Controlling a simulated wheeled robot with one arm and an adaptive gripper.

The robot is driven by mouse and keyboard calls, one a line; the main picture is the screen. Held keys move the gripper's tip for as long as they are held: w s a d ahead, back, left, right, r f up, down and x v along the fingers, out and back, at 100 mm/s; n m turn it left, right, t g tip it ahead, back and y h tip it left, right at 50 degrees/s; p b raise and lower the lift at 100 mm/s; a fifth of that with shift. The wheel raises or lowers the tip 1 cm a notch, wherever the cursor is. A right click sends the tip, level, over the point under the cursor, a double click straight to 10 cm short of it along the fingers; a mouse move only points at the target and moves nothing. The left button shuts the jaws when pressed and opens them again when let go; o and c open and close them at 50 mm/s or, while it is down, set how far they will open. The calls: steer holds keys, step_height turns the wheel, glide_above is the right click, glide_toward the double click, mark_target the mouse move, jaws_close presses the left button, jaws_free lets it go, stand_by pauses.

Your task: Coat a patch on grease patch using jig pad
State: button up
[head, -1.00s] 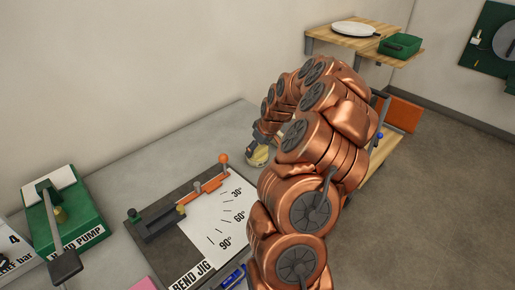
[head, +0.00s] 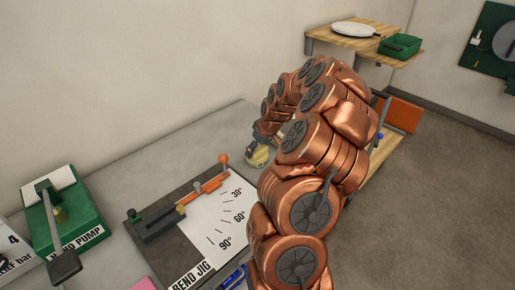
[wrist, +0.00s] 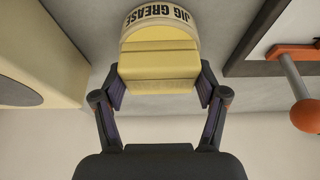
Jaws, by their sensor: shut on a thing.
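My gripper (wrist: 160,88) is shut on a yellow block, which I take to be the jig pad (wrist: 158,66), in the wrist view. The pad is between the two fingers. A round cream container marked JIG GREASE (wrist: 160,16) shows just beyond the pad; I cannot tell whether they touch. In the head view, a yellow and cream thing (head: 258,156) shows at my arm's end above the grey bench; my arm hides part of it. A cream panel with a dark grey rounded area (wrist: 14,88) is at the left of the wrist view; I cannot tell whether it is the grease patch.
The bend jig (head: 160,262) with its orange lever (head: 205,187) lies left of my arm, its orange knob close by in the wrist view (wrist: 305,114). A green hand pump (head: 82,218) stands at far left. Bare bench (head: 140,165) lies behind the jig.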

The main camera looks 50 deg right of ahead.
steer(key=shift+f, duration=0.1)
steer(key=shift+r+b, duration=0.45)
steer(key=shift+r, duration=3.1)
